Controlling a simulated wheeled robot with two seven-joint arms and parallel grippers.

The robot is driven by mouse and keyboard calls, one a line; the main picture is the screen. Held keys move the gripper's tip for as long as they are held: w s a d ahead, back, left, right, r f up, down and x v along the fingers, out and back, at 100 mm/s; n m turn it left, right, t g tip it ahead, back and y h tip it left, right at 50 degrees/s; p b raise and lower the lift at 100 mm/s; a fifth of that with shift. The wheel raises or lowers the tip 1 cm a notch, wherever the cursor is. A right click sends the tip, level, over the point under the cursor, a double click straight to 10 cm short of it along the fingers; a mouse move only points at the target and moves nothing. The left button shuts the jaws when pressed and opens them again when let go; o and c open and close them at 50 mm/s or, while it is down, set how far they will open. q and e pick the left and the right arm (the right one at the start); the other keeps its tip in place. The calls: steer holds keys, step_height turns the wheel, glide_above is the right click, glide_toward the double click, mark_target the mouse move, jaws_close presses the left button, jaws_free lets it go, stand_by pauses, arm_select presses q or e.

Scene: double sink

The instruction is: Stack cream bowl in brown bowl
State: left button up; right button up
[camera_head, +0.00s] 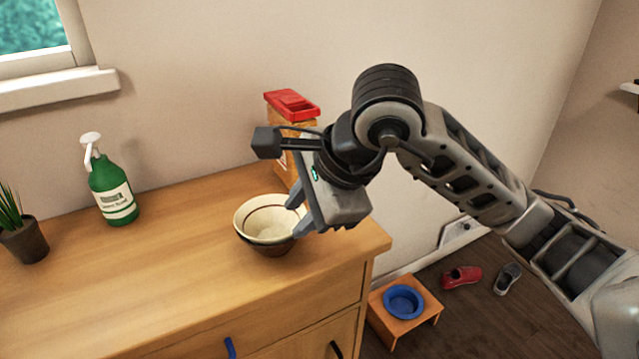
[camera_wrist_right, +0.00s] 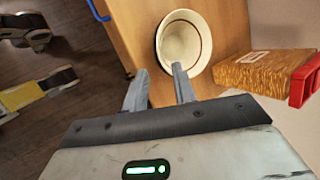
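A cream bowl (camera_head: 268,217) with a dark line inside its rim stands on the wooden counter near its right end. A dark brown outer surface, seemingly the brown bowl (camera_head: 272,247), shows under it; the two look nested, but the overlap is hidden. In the right wrist view the cream bowl (camera_wrist_right: 184,48) shows as a round cream opening, and the brown bowl cannot be told apart. My right gripper (camera_head: 297,214) is at the bowls' right side. My left gripper is not in view.
A brown box with a red top (camera_head: 292,105) stands behind my right gripper. The counter's middle is clear. A blue bowl on a low stand (camera_head: 404,301) is on the floor.

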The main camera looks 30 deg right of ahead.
steer(key=v, duration=0.6)
steer(key=shift+s+r, duration=0.15)
steer(key=shift+r, duration=0.1)
